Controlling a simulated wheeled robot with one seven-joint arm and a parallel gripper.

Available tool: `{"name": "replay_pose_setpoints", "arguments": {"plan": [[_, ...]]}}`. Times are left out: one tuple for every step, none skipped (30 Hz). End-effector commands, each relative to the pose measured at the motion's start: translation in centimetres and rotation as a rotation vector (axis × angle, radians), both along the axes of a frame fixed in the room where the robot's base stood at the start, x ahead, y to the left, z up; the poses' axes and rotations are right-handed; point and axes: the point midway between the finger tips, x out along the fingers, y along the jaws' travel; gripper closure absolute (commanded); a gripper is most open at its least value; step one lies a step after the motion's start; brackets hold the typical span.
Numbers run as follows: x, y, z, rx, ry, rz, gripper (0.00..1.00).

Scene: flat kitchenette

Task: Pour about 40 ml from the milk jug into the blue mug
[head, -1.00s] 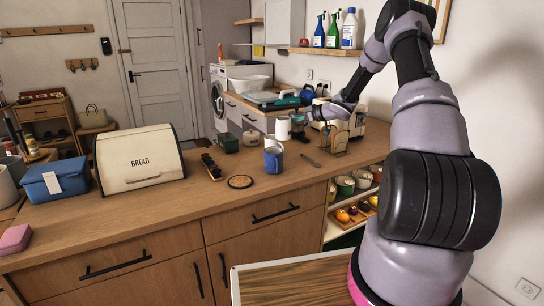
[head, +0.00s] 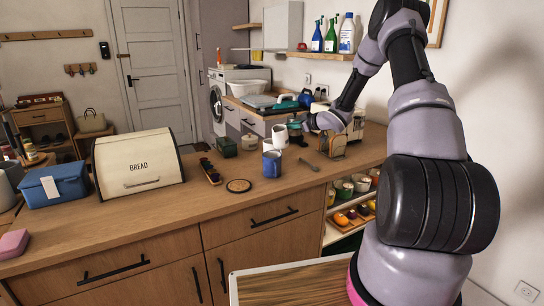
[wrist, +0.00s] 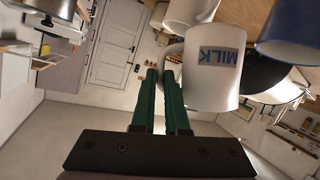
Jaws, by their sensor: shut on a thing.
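The white milk jug (head: 280,135) is behind and slightly right of the blue mug (head: 272,164) in the head view, and looks roughly upright. My gripper (head: 298,127) reaches it from the right. In the wrist view the green fingers of my gripper (wrist: 165,82) are closed at the handle of the jug (wrist: 215,82), whose MILK label appears upside down. The blue mug (wrist: 290,30) shows at the upper right there, apart from the jug. I cannot tell whether the jug touches the counter. The contents of jug and mug are hidden.
A white vessel (wrist: 190,10) is close by at the top of the wrist view. A round coaster (head: 238,186), a dark narrow tray (head: 210,172) and a spoon-like utensil (head: 309,164) lie around the mug. A toaster-like item (head: 333,144) stands right.

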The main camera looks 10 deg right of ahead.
Motion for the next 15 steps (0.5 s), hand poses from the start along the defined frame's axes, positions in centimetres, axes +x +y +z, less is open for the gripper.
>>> {"name": "replay_pose_setpoints", "arguments": {"plan": [[-0.5,0.5,0.0,-0.022,-0.029,0.003,1.00],[-0.7,0.6,0.1,-0.039,-0.051,0.003,1.00],[-0.8,0.7,0.3,-0.053,-0.072,0.001,1.00],[-1.0,0.9,0.9,-0.066,-0.090,0.003,1.00],[-1.2,1.0,1.2,-0.078,-0.105,0.002,1.00],[-1.4,1.2,1.8,-0.095,-0.126,0.001,1.00],[-1.6,1.3,2.2,-0.106,-0.142,0.002,1.00],[-1.8,1.4,2.5,-0.117,-0.155,0.001,1.00],[-2.0,1.6,3.0,-0.132,-0.175,0.001,1.00],[-2.2,1.7,3.3,-0.141,-0.188,0.000,1.00],[-2.4,1.9,3.2,-0.149,-0.198,0.002,1.00],[-2.5,2.0,3.4,-0.161,-0.213,0.001,1.00],[-2.7,2.1,3.5,-0.168,-0.224,0.001,1.00],[-2.8,2.1,3.6,-0.177,-0.233,0.000,1.00],[-3.0,2.2,3.7,-0.186,-0.244,0.000,1.00]]}}
